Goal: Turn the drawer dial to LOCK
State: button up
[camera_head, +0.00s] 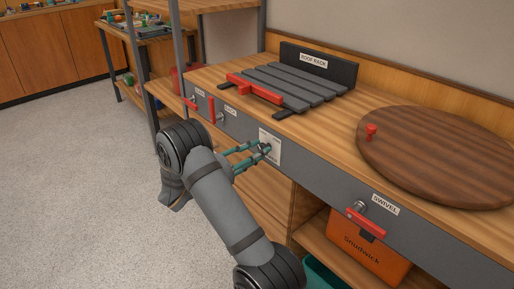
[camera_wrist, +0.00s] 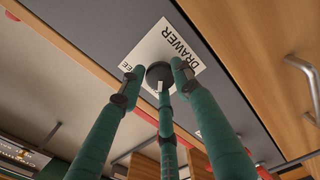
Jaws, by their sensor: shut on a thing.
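The drawer dial (camera_wrist: 160,71) is a dark round knob on a white label plate (camera_wrist: 193,38) in the wrist view. The plate reads DRAWER, with letters "EE" visible at its left; no LOCK word is readable. A small pale mark shows on the dial's lower edge. My gripper (camera_wrist: 158,77) has green fingers closed around the dial, with one finger below it. In the head view, my gripper (camera_head: 263,151) reaches the white plate (camera_head: 271,142) on the grey counter front. The dial is mostly hidden there by the fingers.
A roof rack (camera_head: 290,83) with a red bar and a round wooden swivel board (camera_head: 440,150) sit on the counter. A red swivel handle (camera_head: 366,223) juts from the front at right. An orange box (camera_head: 366,250) stands below. Open floor lies left.

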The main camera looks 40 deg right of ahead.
jog(key=shift+s+f, duration=0.1)
jog(key=shift+s, duration=0.1)
dwell(0.4)
jog(key=o, duration=1.1)
jog(key=shift+c, duration=0.2)
jog(key=shift+o, duration=0.4)
jog(key=shift+w, duration=0.1)
jog(key=shift+a, duration=0.1)
jog(key=a, duration=1.1)
jog(key=shift+a, duration=0.4)
